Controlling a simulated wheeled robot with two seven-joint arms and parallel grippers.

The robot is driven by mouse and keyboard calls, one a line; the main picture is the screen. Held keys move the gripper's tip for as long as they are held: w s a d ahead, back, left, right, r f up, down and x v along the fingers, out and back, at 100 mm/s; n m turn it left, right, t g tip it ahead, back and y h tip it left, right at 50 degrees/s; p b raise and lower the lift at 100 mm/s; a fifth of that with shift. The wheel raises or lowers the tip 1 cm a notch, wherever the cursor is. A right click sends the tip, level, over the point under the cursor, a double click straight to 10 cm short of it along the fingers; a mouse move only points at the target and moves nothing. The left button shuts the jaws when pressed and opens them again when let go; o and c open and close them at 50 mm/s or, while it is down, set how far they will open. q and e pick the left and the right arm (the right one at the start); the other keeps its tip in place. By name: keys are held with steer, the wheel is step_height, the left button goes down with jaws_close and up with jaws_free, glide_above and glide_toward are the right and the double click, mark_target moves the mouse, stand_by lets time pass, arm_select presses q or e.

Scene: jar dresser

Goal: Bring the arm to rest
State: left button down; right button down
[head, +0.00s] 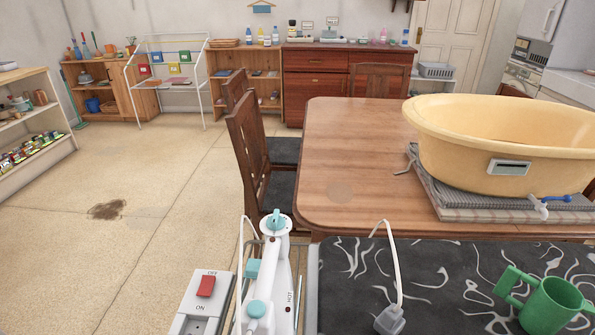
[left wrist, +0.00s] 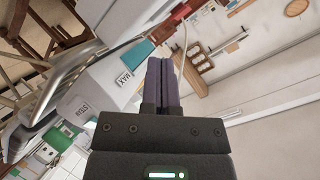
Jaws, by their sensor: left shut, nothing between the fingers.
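My left gripper (left wrist: 162,64) shows in the left wrist view with its two dark fingers closed together and nothing between them. Neither gripper shows in the head view. My right gripper is in no frame.
In the head view, a white appliance with teal knobs (head: 283,262) stands close in front, beside a switch box (head: 200,303). A wooden table (head: 360,190) bears a yellow tub (head: 455,160). A green mug (head: 553,306) stands front right. The left floor is mostly clear.

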arm_select(q)
steer(key=s+d+f+n+g, duration=0.1)
steer(key=s+d+n+g, duration=0.1)
steer(key=s+n+g, duration=0.4)
steer(key=s+d+f+n+g, duration=0.1)
steer(key=s+d+n+g, duration=0.25)
steer(key=s, duration=0.55)
steer(key=s+a+f+m+g, duration=0.1)
steer(key=s+f, duration=0.1)
steer(key=f, duration=0.8)
steer(key=s+f+g, duration=0.2)
steer(key=s+f, duration=0.1)
steer(key=f, duration=0.7)
steer(key=s+a+f+y, duration=0.1)
steer(key=s+a+f, duration=0.2)
steer(key=s+f, duration=0.5)
steer(key=s, duration=0.3)
steer(key=shift+s+a, duration=0.2)
steer(key=shift+s, duration=0.1)
steer(key=shift+m+g, duration=0.25)
